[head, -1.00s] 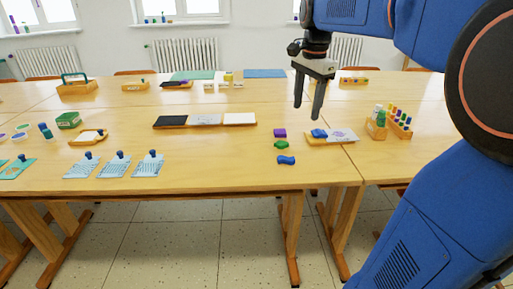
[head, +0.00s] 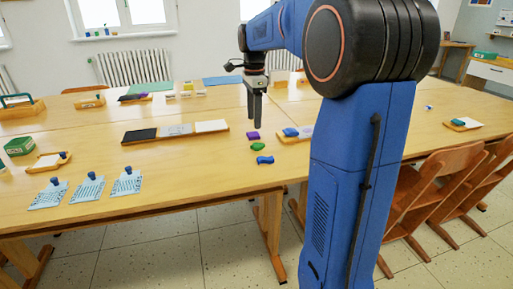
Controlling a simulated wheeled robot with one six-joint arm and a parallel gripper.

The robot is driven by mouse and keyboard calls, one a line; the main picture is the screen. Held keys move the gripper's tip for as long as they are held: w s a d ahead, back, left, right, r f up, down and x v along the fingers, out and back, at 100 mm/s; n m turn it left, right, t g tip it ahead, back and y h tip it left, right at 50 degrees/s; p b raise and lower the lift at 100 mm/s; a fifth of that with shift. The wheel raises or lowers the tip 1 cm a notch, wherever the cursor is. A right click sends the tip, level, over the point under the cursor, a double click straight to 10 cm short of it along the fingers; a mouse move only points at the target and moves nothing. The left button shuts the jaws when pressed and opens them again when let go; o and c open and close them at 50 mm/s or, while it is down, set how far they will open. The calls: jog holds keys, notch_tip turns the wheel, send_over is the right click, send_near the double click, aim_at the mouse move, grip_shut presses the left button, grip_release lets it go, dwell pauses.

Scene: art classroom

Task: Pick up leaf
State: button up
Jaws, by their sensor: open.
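A small green piece (head: 257,147), which looks like the leaf, lies on the wooden table between a purple piece (head: 253,136) and a blue piece (head: 265,160). It is too small here to make out its outline well. My gripper (head: 254,124) hangs above the table, pointing down, just above the purple piece in the picture. It is open and holds nothing. I see its fingers nearly edge-on, one mostly behind the other. The fingertips are apart from the green piece; I cannot tell their exact height.
A white-and-wood board (head: 294,136) with a blue item on it lies to the right, partly hidden by my arm. A long tray (head: 176,132) with black and white panels lies to the left. Blue-knobbed printed cards (head: 88,188) lie near the front edge. Chairs (head: 438,184) stand at right.

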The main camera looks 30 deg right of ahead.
send_over(256, 145)
jog(key=w, duration=0.1)
notch_tip(256, 145, down, 4)
jog(key=shift+f, duration=0.15)
jog(key=f, duration=0.4)
jog(key=shift+s+d+f, duration=0.15)
jog(key=shift+s, duration=0.25)
jog(key=shift+f, duration=0.6)
jog(key=shift+c, duration=0.4)
jog(key=c, duration=1)
